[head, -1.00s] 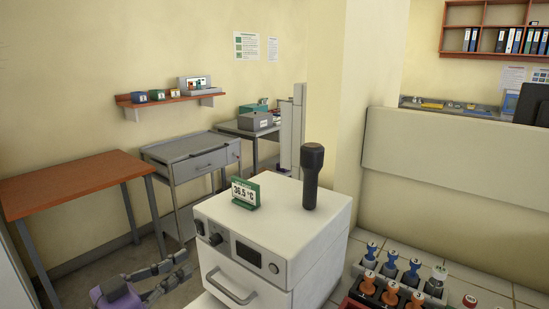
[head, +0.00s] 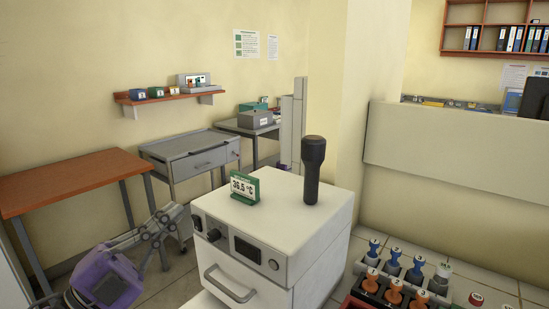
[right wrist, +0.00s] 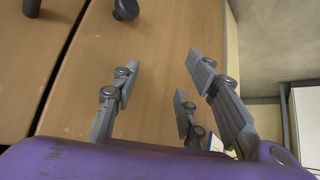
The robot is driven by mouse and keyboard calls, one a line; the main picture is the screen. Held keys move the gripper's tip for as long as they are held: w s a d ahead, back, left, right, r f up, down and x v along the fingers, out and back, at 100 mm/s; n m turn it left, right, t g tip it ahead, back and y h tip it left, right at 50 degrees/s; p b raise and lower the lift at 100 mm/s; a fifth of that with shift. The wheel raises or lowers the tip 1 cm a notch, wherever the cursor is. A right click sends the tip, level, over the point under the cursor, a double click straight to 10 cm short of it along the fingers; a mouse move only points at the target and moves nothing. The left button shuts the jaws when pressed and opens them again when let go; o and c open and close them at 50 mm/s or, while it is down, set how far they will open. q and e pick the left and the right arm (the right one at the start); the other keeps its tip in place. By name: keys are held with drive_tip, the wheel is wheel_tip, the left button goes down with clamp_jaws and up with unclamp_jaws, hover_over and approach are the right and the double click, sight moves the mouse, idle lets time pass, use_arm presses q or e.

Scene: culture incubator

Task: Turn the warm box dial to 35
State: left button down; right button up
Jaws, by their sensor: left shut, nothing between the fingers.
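The warm box (head: 300,235) is a white cabinet in the lower middle of the head view. Its front has a dark round dial (head: 214,234) at the left, a dark display (head: 247,251) and a handle below. The display's reading and the dial's setting are too small to read. A green-framed sign (head: 245,186) on top reads 36.5 °C. My left gripper (head: 178,214), purple with grey fingers, is shut and empty, left of the box front and apart from the dial. My right gripper (right wrist: 160,80) shows in the right wrist view with its fingers spread and nothing between them.
A black handle-like cylinder (head: 314,170) stands upright on the box top. Racks with blue and orange stamp-like pieces (head: 395,277) are at the lower right. An orange-topped table (head: 75,180) and a grey cart (head: 190,146) stand behind on the left. Wooden panels (right wrist: 130,45) face my right wrist.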

use_arm(q)
drive_tip(key=s+m+g+h, duration=0.1)
drive_tip(key=m, duration=0.5)
drive_tip(key=m+g+y, duration=0.1)
drive_tip(key=m+y, duration=0.5)
drive_tip(key=m, duration=0.9)
approach(213, 236)
wheel_tip(213, 236, up, 3)
drive_tip(key=w+a, duration=0.1)
drive_tip(key=w, duration=0.1)
drive_tip(key=shift+m+g, duration=0.3)
drive_tip(key=x, duration=0.6)
drive_tip(key=shift+w+d+f, duration=0.1)
drive_tip(key=shift+d+f, duration=0.05)
drive_tip(key=shift+f, duration=0.15)
use_arm(e)
drive_tip(key=shift+s+r, duration=0.15)
drive_tip(key=shift+s, duration=0.35)
use_arm(q)
drive_tip(key=shift+d+f, duration=0.1)
drive_tip(key=shift+f, duration=0.1)
use_arm(e)
drive_tip(key=shift+w, duration=0.15)
use_arm(q)
drive_tip(key=shift+f, duration=0.15)
use_arm(e)
drive_tip(key=shift+w+r, duration=0.1)
drive_tip(key=shift+w, duration=0.25)
